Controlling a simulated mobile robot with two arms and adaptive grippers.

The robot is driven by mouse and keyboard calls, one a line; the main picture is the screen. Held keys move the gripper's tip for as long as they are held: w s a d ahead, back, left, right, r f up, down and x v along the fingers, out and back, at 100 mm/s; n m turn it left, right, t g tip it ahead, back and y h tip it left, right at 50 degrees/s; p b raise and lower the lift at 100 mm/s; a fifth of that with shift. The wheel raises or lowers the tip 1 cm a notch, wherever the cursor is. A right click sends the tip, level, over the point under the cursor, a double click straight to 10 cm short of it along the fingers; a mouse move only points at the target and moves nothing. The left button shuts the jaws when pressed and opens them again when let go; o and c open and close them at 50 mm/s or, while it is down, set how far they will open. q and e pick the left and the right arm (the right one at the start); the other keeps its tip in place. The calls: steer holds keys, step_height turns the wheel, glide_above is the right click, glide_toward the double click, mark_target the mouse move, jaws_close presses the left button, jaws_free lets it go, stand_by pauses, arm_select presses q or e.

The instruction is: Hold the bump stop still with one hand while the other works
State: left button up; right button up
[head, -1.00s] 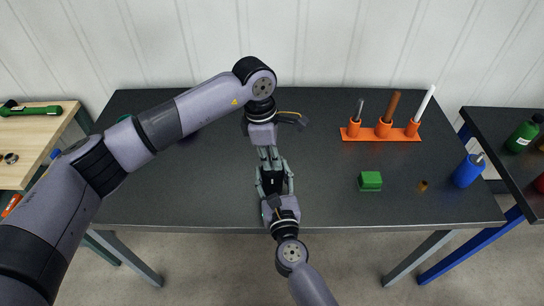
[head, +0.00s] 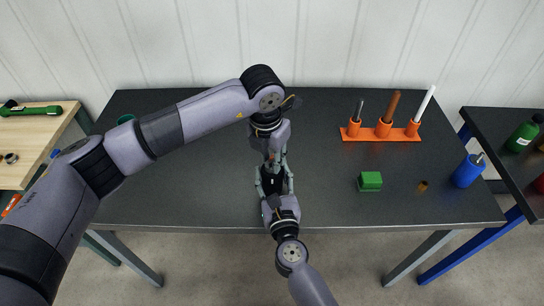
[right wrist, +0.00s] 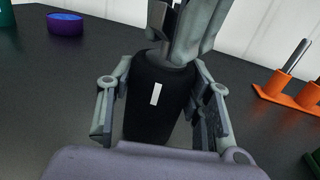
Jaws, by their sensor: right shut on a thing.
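The bump stop (right wrist: 155,112) is a black, rounded body with a small white mark, upright in the right wrist view. In the head view it is a dark shape (head: 271,184), mostly hidden between the fingers. My right gripper (right wrist: 160,100) is shut on it, one finger on each side; in the head view it comes from the front edge (head: 274,180). My left gripper (head: 273,157) reaches down from above. Its grey fingers (right wrist: 187,38) are at the top of the bump stop. I cannot tell whether they touch it or are closed on something.
An orange rack (head: 381,135) with three upright items stands at the back right. A green block (head: 370,181), a small brown piece (head: 423,186) and a blue container (head: 467,171) are on the right. A purple round thing (right wrist: 65,24) lies to the left. The front left tabletop is clear.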

mark_target(268, 162)
arm_select(q)
steer(key=shift+o, duration=1.1)
step_height(268, 162, up, 12)
steer(key=s+a, duration=0.1)
steer(key=shift+s, duration=0.3)
steer(key=shift+f, duration=0.1)
arm_select(e)
steer(key=o, duration=1.3)
steer(key=shift+o, duration=0.2)
